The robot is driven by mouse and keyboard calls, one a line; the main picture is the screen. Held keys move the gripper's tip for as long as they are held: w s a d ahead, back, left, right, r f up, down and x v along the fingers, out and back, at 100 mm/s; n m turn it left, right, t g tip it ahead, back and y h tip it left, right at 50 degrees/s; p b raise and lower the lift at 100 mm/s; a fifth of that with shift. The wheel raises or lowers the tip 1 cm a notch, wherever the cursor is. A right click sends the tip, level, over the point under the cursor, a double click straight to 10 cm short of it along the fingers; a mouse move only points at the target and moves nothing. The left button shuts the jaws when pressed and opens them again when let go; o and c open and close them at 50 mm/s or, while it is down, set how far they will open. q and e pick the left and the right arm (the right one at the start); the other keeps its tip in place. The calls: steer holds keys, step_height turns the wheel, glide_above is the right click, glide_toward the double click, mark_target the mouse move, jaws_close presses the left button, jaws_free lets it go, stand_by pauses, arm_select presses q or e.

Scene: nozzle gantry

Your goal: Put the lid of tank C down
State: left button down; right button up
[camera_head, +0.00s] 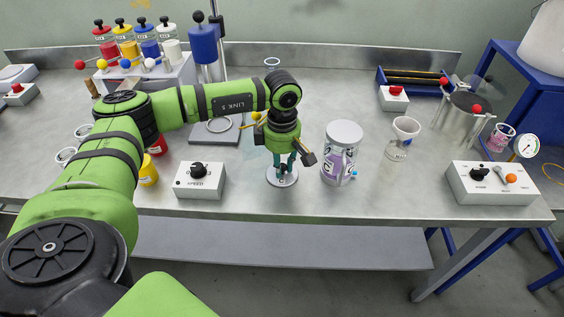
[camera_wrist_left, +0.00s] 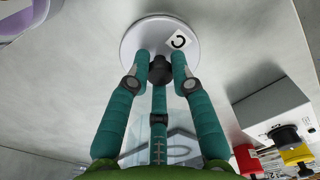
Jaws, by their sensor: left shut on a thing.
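The lid of tank C (camera_wrist_left: 133,40) is a round white disc with a black knob and a label reading C. My left gripper (camera_wrist_left: 160,70) is shut on its knob from above. In the head view the lid (camera_head: 275,180) lies flat under the fingers of my left gripper (camera_head: 283,163), by the table's front edge. I cannot tell whether it touches the table. Coloured tanks with black knobs, among them a blue one (camera_head: 148,50), stand at the back left; I cannot read which is C. My right gripper is not in view.
A white tub with purple markings (camera_head: 340,160) stands just right of the lid. A grey control box with a black knob (camera_head: 200,188) is to its left, with yellow (camera_head: 148,175) and red cups beyond.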

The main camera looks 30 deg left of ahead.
arm_select(q)
steer(key=shift+f, duration=0.2)
steer(key=c, duration=1.1)
jaws_free()
steer(key=shift+r, duration=0.1)
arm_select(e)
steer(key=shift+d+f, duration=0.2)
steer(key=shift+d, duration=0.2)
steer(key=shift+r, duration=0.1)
arm_select(q)
steer(key=shift+r, duration=0.3)
steer(key=shift+r+b, duration=1.25)
steer(key=shift+r, duration=4.6)
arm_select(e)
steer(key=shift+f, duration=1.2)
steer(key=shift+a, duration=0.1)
